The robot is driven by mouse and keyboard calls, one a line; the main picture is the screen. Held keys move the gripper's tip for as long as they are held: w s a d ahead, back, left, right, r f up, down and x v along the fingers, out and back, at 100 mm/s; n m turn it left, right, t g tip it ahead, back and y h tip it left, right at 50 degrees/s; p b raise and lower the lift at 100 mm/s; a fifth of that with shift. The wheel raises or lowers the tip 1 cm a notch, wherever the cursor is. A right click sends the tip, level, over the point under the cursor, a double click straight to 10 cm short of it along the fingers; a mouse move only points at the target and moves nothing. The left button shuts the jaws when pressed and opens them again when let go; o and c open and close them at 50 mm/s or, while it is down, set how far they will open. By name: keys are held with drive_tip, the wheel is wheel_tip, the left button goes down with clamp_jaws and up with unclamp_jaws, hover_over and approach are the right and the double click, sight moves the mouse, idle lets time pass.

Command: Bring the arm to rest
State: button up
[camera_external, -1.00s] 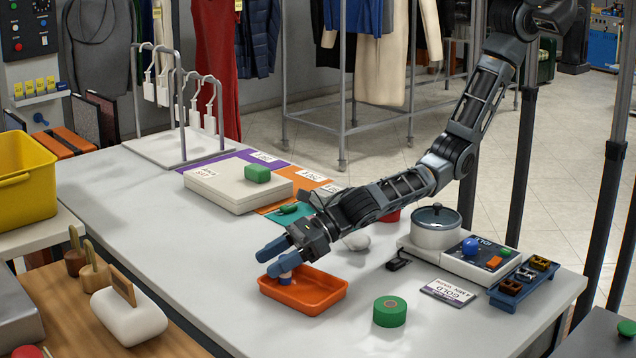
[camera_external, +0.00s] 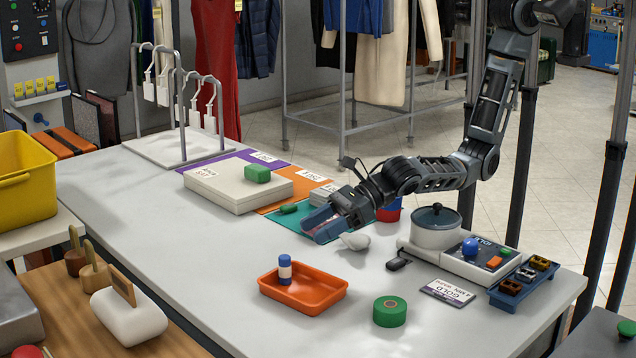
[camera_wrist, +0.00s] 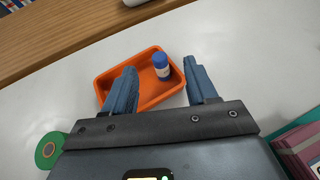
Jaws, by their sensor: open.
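My gripper (camera_external: 315,226) is open and empty, with blue fingers, above the table near the teal card. In the wrist view my gripper (camera_wrist: 163,85) shows its two blue fingers apart with nothing between them in their grip. A small bottle with a blue cap (camera_external: 285,272) stands upright in the orange tray (camera_external: 322,301), at its left part. The bottle (camera_wrist: 161,68) and the orange tray (camera_wrist: 103,90) also show in the wrist view, beyond the fingertips. My arm reaches in from the upper right.
A green tape roll (camera_external: 390,312) lies right of the tray. A pale rounded object (camera_external: 356,241) lies close to my gripper. A white pot (camera_external: 436,232) and a blue rack (camera_external: 524,284) stand at right. A white box (camera_external: 225,190) stands behind.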

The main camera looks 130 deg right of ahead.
drive_tip(key=shift+s+a+r, duration=0.1)
drive_tip(key=shift+s+r, duration=0.15)
drive_tip(key=shift+s, duration=0.2)
drive_tip(key=s+a+r+m+t+y+p, duration=0.1)
drive_tip(key=s+a+r+m+t+y, duration=0.15)
drive_tip(key=s+a, duration=0.3)
drive_tip(key=s+a+r+m+t+y+p, duration=0.1)
drive_tip(key=s+a+r+m+t, duration=0.2)
drive_tip(key=a, duration=0.4)
drive_tip(key=s+a+m+y, duration=0.1)
drive_tip(key=s+m, duration=0.1)
drive_tip(key=s, duration=0.4)
drive_tip(key=s+a+m+y, duration=0.1)
drive_tip(key=s+m+y, duration=0.1)
drive_tip(key=s, duration=0.4)
drive_tip(key=s+a+m+y, duration=0.1)
drive_tip(key=s+m, duration=0.3)
drive_tip(key=s, duration=0.3)
drive_tip(key=shift+r+t, duration=0.25)
drive_tip(key=shift+r, duration=0.1)
drive_tip(key=s+d+m+g+h+b, duration=0.1)
drive_tip(key=s+d+m, duration=0.3)
drive_tip(key=s+m, duration=0.5)
drive_tip(key=s+d+m+g+h+b, duration=0.1)
drive_tip(key=s+d+m+g+h, duration=0.1)
drive_tip(key=s+d+m, duration=0.3)
drive_tip(key=s+m, duration=0.4)
drive_tip(key=s, duration=0.6)
drive_tip(key=shift+g, duration=0.4)
